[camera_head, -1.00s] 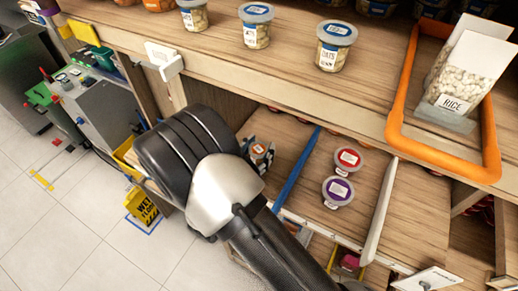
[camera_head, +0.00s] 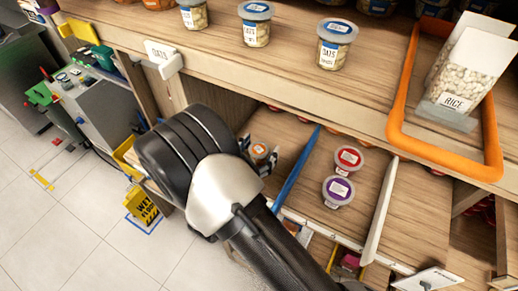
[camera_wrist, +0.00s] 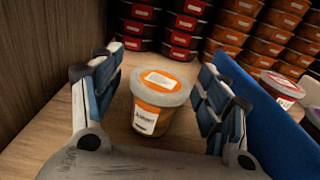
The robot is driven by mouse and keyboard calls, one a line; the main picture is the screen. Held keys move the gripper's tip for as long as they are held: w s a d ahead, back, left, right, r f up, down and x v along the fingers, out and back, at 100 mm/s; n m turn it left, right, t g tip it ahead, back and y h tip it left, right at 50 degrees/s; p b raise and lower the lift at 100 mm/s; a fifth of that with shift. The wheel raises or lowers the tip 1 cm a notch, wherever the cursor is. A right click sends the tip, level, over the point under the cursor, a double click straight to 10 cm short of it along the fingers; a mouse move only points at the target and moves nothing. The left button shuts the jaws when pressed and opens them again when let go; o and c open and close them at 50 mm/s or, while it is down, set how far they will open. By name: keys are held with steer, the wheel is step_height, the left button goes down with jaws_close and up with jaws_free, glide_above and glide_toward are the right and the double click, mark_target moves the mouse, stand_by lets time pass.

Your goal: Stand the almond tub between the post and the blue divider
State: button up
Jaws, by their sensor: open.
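The almond tub (camera_wrist: 157,103) is an orange tub with a pale lid and a white label. It stands upright on the lower shelf. My gripper (camera_wrist: 150,100) is open, with one finger on each side of the tub and visible gaps between. In the head view the tub (camera_head: 260,151) shows between the fingers (camera_head: 262,155), partly hidden by my arm. The blue divider (camera_wrist: 262,115) stands just right of the right finger; it also shows in the head view (camera_head: 297,168). A wooden upright panel is at the left in the wrist view; I cannot tell if it is the post.
A red-lidded tub (camera_head: 348,158) and a purple-lidded tub (camera_head: 338,190) stand right of the blue divider, before a white divider (camera_head: 381,212). Stacked tubs (camera_wrist: 165,25) fill the shelf's back. Oats tubs and an orange tray (camera_head: 400,120) are on the shelf above.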

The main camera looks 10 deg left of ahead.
steer(key=shift+r, duration=0.25)
steer(key=b+v, duration=0.1)
steer(key=v, duration=1.1)
steer(key=shift+s+f, duration=0.1)
